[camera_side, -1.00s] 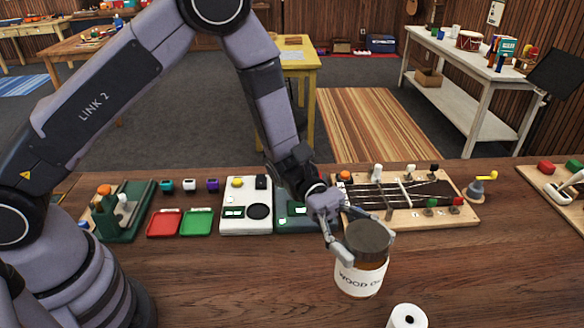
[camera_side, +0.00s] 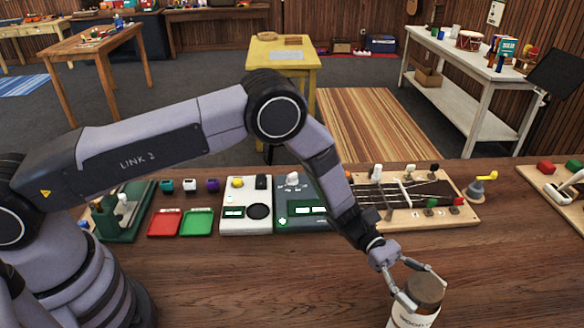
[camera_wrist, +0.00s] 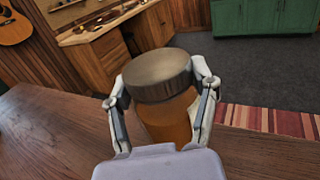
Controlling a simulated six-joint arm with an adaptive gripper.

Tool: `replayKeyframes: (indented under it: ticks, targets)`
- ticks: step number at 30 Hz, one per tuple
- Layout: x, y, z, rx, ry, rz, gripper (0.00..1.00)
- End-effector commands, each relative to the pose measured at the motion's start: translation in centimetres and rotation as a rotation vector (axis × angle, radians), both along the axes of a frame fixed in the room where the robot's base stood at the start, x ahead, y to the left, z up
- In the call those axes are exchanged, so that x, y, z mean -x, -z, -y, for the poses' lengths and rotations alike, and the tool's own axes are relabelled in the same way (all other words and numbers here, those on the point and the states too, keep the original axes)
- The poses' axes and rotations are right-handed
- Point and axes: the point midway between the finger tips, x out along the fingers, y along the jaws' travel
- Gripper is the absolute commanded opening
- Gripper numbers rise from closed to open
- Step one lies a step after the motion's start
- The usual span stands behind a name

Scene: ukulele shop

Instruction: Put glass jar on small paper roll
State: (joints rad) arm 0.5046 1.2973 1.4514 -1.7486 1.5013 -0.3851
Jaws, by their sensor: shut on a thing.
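The wrist view also shows the jar (camera_wrist: 165,100) between both fingers of my gripper (camera_wrist: 162,105). The small paper roll is not visible now. The jar covers the area near where it stood, so I cannot tell whether the jar touches it.
On the wooden bench (camera_side: 230,285) behind the jar lie a stringed fretboard jig (camera_side: 425,205), a white device (camera_side: 247,208), a red tray (camera_side: 165,223) and a green tray (camera_side: 197,222). The bench's front middle is clear.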

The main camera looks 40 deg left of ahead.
Motion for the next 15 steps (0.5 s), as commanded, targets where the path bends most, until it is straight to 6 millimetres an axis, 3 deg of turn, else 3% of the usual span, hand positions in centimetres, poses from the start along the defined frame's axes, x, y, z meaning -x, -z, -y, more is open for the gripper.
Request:
replayKeyframes:
  ticks: [8,9,15]
  targets:
    - [-0.05,0.01,0.0,0.004,0.0,0.002,0.18]
    - [-0.04,0.16,-0.02,0.002,0.0,0.002,0.6]
    - [-0.03,0.12,-0.02,0.002,0.0,0.002,0.85]
